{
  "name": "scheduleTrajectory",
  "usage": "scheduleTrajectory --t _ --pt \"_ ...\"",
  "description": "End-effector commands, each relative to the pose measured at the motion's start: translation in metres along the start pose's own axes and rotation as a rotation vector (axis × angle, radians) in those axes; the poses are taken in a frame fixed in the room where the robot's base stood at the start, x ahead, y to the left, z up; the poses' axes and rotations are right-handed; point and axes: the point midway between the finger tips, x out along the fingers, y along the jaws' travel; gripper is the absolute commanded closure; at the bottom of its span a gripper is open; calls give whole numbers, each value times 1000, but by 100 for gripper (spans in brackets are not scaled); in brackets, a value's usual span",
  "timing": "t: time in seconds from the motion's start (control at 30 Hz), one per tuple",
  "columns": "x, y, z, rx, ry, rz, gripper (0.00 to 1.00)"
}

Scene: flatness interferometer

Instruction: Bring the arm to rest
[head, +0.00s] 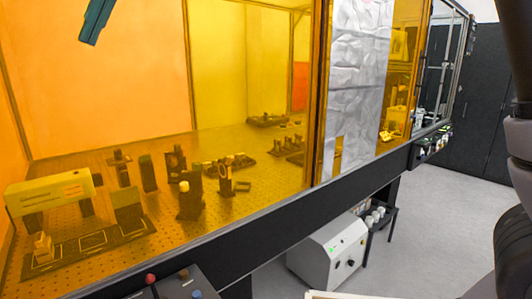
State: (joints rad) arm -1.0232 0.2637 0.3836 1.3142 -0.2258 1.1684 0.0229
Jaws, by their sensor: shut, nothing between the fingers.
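My gripper does not show in the head view. Dark, blurred rounded shapes along the right edge look like links of my own arm, close to the camera. Where the arm's end is, and what is near it, I cannot see.
An amber-windowed enclosure with a black frame rail (225,238) fills the left and middle. Inside, a pale laser box (50,192) and several optic mounts stand on a perforated table. A white cabinet (328,250) stands below. Grey floor (440,215) is clear to the right.

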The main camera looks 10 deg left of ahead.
Motion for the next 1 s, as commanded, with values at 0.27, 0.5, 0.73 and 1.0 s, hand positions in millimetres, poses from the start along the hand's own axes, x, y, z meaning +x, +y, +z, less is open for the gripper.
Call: scheduleTrajectory --t 0.27,0.5,0.73,1.0 --pt "-105 190 40 258 137 233 100" --pt "-189 318 141 531 255 410 100" --pt "-243 392 285 835 388 550 100" --pt "-248 412 400 1068 504 622 100"
